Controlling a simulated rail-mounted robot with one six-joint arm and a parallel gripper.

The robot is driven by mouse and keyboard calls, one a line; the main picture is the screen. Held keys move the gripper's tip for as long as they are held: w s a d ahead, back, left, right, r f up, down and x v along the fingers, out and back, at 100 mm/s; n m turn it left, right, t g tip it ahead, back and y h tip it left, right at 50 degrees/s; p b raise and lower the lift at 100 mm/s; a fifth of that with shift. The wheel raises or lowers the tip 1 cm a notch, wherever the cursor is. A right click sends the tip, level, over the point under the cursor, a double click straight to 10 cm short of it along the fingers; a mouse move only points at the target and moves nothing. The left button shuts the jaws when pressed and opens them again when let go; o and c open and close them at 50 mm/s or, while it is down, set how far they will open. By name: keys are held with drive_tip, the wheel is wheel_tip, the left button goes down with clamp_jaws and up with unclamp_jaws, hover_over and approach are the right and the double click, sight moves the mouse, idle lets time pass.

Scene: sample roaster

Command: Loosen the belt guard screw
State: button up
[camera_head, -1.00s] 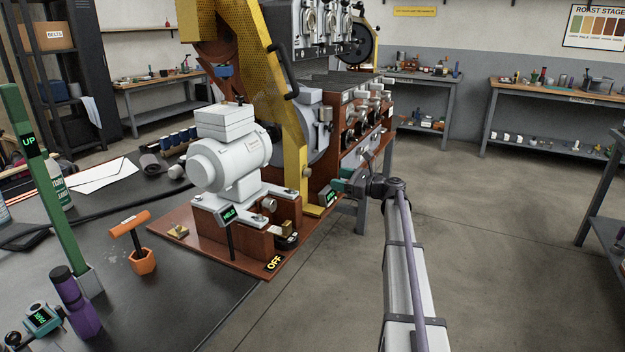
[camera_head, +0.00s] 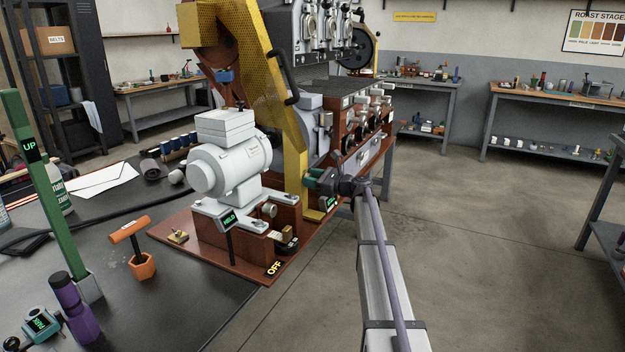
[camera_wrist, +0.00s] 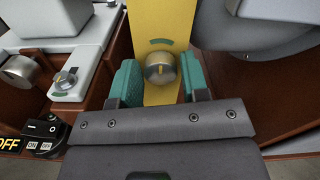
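The belt guard (camera_head: 276,115) is the yellow perforated cover beside the white motor. Its screw (camera_wrist: 160,68) is a round metal knob with a yellow mark, low on the yellow strip in the wrist view. A small green arc mark shows just above it. My gripper (camera_wrist: 158,85) has teal fingers, one on each side of the knob, with visible gaps to it. The gripper is open. In the head view my gripper (camera_head: 312,180) is at the foot of the guard, and the screw is hidden or too small to tell there.
The white motor (camera_head: 228,165) stands on a reddish-brown base left of the guard. A black switch (camera_wrist: 42,130) beside an OFF label is at lower left in the wrist view. An orange T-handled tool (camera_head: 130,230) stands on the dark bench. The floor at right is open.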

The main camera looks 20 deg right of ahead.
drive_tip(key=c, duration=0.6)
drive_tip(key=shift+f+n, duration=0.15)
drive_tip(key=shift+n, duration=7.05)
drive_tip(key=shift+f+n, duration=0.1)
drive_tip(key=shift+n, duration=7.1)
drive_tip(key=o, duration=0.9)
